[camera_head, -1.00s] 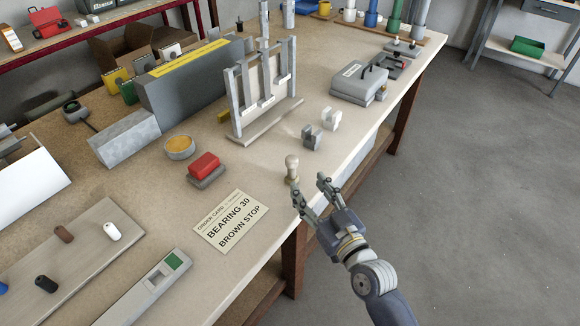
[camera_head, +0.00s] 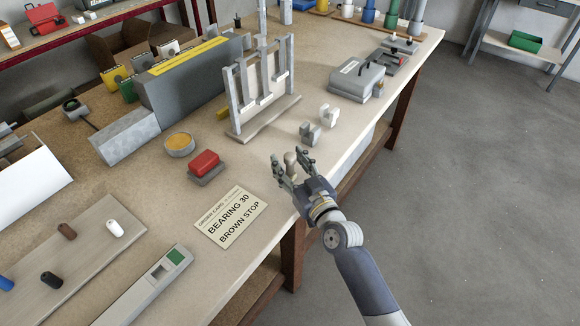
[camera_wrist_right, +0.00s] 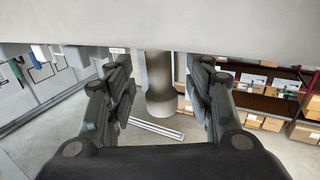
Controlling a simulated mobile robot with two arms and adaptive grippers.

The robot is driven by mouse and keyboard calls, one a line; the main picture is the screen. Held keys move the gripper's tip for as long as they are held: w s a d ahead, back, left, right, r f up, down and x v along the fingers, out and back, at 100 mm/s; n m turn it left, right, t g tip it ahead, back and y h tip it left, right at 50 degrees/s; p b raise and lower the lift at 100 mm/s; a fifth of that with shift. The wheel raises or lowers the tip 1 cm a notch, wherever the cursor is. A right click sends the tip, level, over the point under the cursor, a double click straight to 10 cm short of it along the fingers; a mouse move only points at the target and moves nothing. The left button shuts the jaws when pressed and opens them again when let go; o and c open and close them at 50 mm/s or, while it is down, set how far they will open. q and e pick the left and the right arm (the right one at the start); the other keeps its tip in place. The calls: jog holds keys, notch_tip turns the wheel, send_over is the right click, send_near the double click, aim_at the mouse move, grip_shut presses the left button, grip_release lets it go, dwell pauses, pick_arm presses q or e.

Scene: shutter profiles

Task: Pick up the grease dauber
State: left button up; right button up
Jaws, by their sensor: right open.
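The grease dauber appears to be the small pale beige piece with a rounded top (camera_head: 290,159), standing upright near the bench's front edge. My right gripper (camera_head: 291,165) is open, with one finger on either side of it. In the right wrist view its grey-beige round body (camera_wrist_right: 160,85) is between the two open fingers (camera_wrist_right: 160,92), with visible gaps at both sides. Its lower part is partly hidden by my gripper in the head view. My left gripper is not in view.
A red-topped block (camera_head: 204,163), a round tin with orange contents (camera_head: 180,145) and an order card (camera_head: 231,218) lie to the left. Open floor is at right.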

jog(key=shift+c, duration=0.5)
grip_shut()
jog(key=shift+r, duration=0.15)
